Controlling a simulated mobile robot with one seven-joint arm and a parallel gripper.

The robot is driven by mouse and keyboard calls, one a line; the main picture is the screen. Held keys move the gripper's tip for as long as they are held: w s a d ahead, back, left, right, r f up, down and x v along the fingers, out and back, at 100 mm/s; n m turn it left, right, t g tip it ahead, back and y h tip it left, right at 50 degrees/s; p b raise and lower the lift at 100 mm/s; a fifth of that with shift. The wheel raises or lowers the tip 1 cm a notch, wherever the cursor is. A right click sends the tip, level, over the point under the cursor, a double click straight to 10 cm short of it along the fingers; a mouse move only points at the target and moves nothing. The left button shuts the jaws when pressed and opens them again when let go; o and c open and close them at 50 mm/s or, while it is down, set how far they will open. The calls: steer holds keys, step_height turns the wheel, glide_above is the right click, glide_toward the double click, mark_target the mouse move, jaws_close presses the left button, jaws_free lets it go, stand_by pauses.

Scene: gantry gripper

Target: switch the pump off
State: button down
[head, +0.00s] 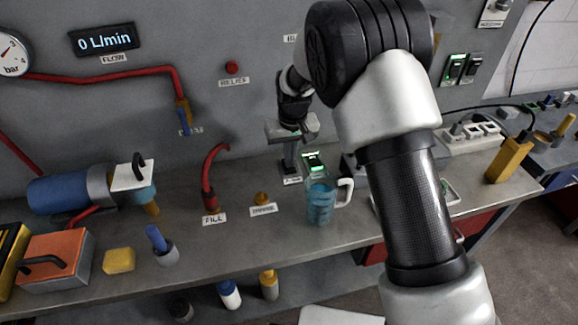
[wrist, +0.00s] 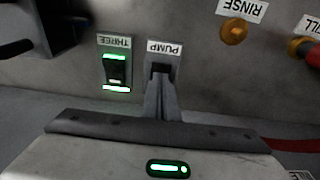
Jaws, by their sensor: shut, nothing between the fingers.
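The pump switch (wrist: 161,68) shows in the wrist view as a dark rocker under the upside-down label PUMP (wrist: 164,47). My shut, empty gripper (wrist: 160,82) is right at it, and its fingertips cover much of the switch. I cannot tell whether they touch it, nor which way the rocker is set; no green light shows on its visible part. In the head view my gripper (head: 291,166) points down at the bench near a small label (head: 291,181), and the switch is hidden there. The flow display (head: 104,39) reads 0 L/min.
A switch labelled THREE (wrist: 116,69), glowing green, sits close beside the pump switch. A blue mug (head: 320,203) stands in front of the switches. A yellow RINSE knob (head: 261,198) and red FILL spout (head: 209,180) are left of the mug.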

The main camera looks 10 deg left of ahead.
step_height(320, 180, up, 6)
steer(key=p, duration=0.3)
steer(key=shift+r, duration=0.15)
stand_by(0.6)
